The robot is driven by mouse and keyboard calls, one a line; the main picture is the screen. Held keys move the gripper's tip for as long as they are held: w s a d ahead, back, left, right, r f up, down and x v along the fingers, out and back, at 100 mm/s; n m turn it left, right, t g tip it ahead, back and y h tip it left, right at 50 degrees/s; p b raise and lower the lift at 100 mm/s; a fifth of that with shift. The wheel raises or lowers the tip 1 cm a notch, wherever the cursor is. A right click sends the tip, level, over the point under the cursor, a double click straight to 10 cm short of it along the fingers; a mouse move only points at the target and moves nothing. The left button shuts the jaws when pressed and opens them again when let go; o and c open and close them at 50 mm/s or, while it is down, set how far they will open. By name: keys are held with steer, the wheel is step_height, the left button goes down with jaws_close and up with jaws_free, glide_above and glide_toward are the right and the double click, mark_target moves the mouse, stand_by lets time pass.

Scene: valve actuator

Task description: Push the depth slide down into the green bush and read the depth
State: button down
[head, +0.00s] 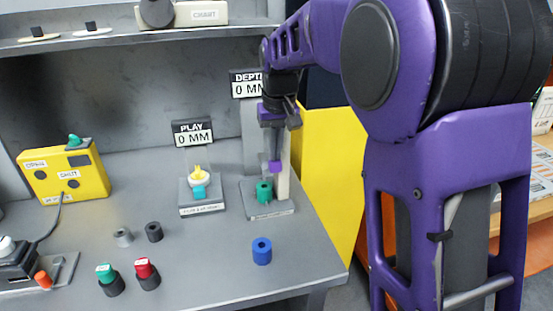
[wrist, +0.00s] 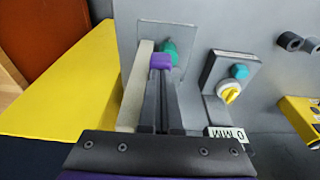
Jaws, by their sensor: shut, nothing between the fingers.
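The green bush (head: 264,192) stands on the grey base (head: 282,210) of the depth stand. A pale upright post (head: 284,178) stands beside the fingers.
The play stand (head: 202,206) with a yellow-topped piece is left of the depth stand; its sign (head: 193,132) reads 0 MM. A blue bush (head: 262,251) stands in front. Dark rings, red and green plugs and a yellow box (head: 65,172) are further left. A yellow panel (head: 325,160) is right.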

steer(key=shift+f+b, duration=0.6)
steer(key=shift+f, duration=0.45)
steer(key=shift+r, duration=0.15)
step_height(320, 180, up, 9)
steer(key=p, duration=0.7)
steer(key=shift+p, duration=0.3)
